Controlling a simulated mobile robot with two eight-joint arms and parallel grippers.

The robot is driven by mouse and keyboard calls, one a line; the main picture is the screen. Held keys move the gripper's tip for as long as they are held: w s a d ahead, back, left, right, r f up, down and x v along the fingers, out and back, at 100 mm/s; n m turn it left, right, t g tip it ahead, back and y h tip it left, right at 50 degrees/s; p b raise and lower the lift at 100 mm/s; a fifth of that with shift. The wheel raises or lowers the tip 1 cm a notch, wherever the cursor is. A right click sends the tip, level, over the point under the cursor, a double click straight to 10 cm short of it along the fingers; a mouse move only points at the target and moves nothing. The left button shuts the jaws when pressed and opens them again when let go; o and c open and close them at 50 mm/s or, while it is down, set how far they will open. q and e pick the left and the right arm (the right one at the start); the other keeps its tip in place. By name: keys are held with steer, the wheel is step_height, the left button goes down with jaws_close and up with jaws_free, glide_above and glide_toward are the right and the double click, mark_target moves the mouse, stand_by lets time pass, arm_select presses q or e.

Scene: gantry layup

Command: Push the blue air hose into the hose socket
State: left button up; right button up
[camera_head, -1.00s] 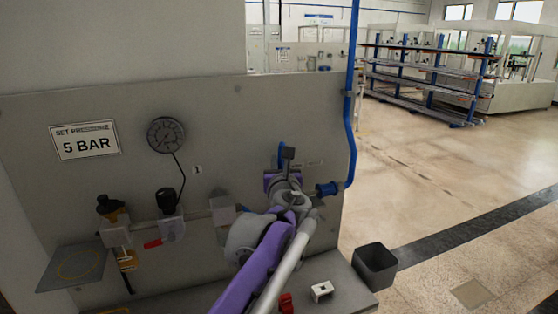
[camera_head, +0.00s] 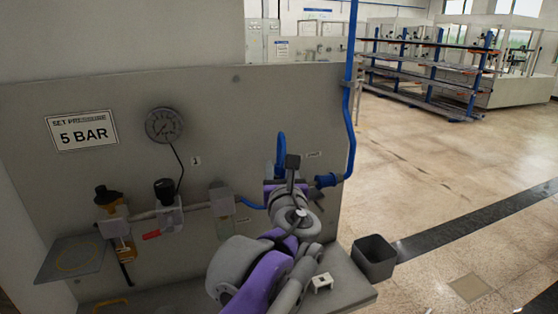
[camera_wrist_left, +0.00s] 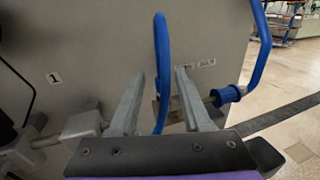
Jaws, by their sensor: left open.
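The blue air hose (camera_head: 281,147) stands up in a narrow loop against the grey panel behind my left wrist, and a blue length (camera_head: 252,205) runs from the grey block (camera_head: 221,201) towards my gripper. My left gripper (camera_head: 284,188) is in front of the panel, its fingers mostly hidden in the head view. In the left wrist view my left gripper (camera_wrist_left: 161,73) is open, with the hose (camera_wrist_left: 162,62) between its fingers; contact cannot be told. A blue coupling (camera_head: 326,181) with another hose is to the right. The hose end and the socket are not clearly visible.
A gauge (camera_head: 164,125), a regulator (camera_head: 166,194) and a black-and-yellow valve (camera_head: 108,203) are left of my arm. A white block (camera_head: 322,283) lies on the ledge below.

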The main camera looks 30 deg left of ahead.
arm_select(q)
steer(key=shift+v, duration=1.15)
steer(key=s+f+n+g+h, duration=0.1)
steer(key=s+f+n+g, duration=0.1)
steer(key=s+f+n, duration=0.4)
steer(key=s+f+n+g+h, duration=0.1)
steer(key=f+n+g, duration=0.1)
steer(key=f+n, duration=0.45)
steer(key=s+f+n+g+h, duration=0.15)
steer(key=s+f+n, duration=0.25)
steer(key=f, duration=0.5)
steer(key=s+d+f+n+g+h, duration=0.2)
steer(key=s+d+f+n, duration=0.3)
steer(key=f, duration=0.3)
steer(key=s+d+f+n+g+h, duration=0.2)
steer(key=s+d+f+n+h, duration=0.2)
steer(key=s+d+f+n, duration=0.1)
step_height(320, 180, down, 3)
steer(key=s+n, duration=0.1)
steer(key=n, duration=0.1)
steer(key=shift+d+n, duration=0.3)
steer(key=shift+n, duration=0.05)
